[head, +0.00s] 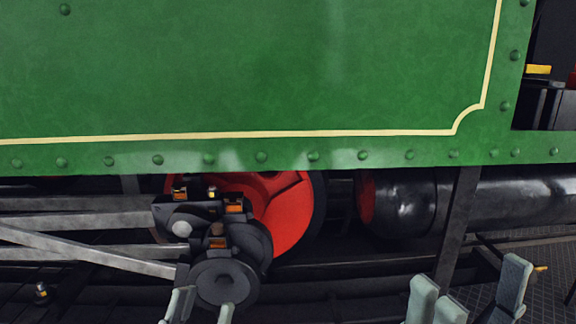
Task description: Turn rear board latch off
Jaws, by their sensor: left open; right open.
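I cannot make out the rear board latch in the head view. A large green riveted side panel (250,75) with a cream line fills the upper part. My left gripper (203,307) is at the bottom edge, in front of the dark round crank end (225,283). Its pale fingertips are apart with nothing between them. My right gripper (472,297) is at the bottom right, open and empty, below the panel. Most of both grippers is cut off by the lower edge.
Below the panel are a red wheel (290,215), grey rods (90,248) and a black cylinder (405,205). A dark upright post (457,225) stands left of a long dark tank (520,198). A yellow piece (538,70) shows at the upper right.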

